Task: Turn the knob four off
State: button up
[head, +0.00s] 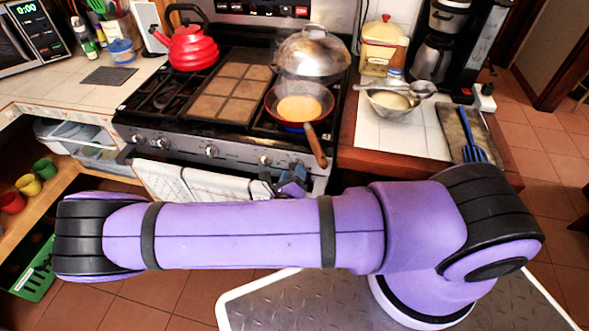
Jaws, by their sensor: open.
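Silver knobs line the stove's (235,148) front panel. One knob (265,159) sits right of the panel's middle, just above my gripper. Another knob (212,151) is to its left, and two more (137,139) (163,145) are at the left end. The knobs carry no label I can read, and their turned angle is too small to tell. My gripper (279,181) is open, small and partly hidden behind my purple arm, in front of the stove and just below the nearest knob. I cannot tell whether it touches that knob.
A red-rimmed pan (300,107) is on the right front burner, with blue showing beneath it; its wooden handle (316,146) overhangs the panel. A domed lid (312,52) and red kettle (193,47) stand behind. A towel (205,182) hangs on the oven handle.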

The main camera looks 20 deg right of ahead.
jog(key=shift+w, duration=0.1)
jog(key=shift+d, duration=0.1)
jog(key=c, duration=0.7)
jog(key=shift+o, duration=0.2)
